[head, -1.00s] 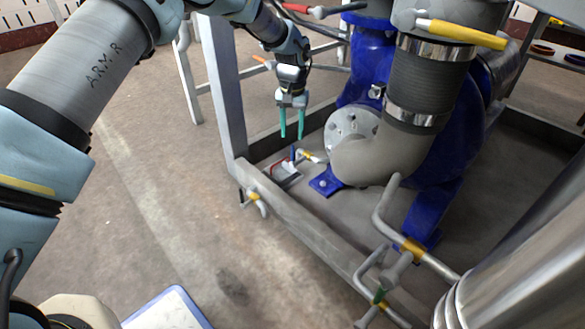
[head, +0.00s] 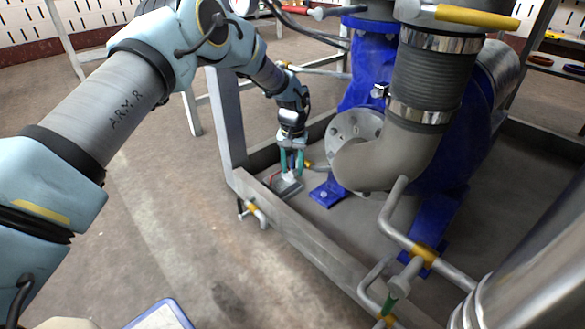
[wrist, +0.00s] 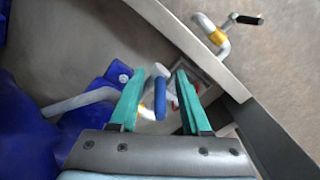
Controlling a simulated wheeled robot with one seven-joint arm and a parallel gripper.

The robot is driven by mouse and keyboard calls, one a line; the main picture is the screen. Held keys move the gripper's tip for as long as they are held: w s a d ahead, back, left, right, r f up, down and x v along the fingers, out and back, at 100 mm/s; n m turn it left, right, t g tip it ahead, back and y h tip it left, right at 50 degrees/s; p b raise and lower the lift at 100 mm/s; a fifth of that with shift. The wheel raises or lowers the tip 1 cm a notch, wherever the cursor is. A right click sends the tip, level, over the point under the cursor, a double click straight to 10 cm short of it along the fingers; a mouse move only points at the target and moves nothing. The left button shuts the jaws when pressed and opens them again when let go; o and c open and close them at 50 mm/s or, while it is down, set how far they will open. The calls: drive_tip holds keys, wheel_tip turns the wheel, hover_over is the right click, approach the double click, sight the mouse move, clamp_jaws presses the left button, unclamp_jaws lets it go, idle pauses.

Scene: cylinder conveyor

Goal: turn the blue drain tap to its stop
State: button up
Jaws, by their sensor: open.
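The blue drain tap handle (wrist: 161,98) stands between my two teal fingers in the wrist view, with bare gaps visible on its sides. In the head view a little blue of the handle (head: 291,160) shows between the fingers; the rest is hidden. My gripper (wrist: 171,74) is open around the handle and pointing down. In the head view my gripper (head: 291,164) is low inside the frame's near left corner. The tap's pale pipe body is partly hidden behind the fingers.
The grey steel frame rail (head: 290,222) runs close beside the tap, with an upright post (head: 228,120) at its corner. A black-handled tap (wrist: 247,19) sticks out outside the rail. The grey elbow pipe (head: 370,165) and blue pump foot (head: 326,192) stand to the right.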

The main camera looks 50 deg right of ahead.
clamp_jaws()
idle(1.4)
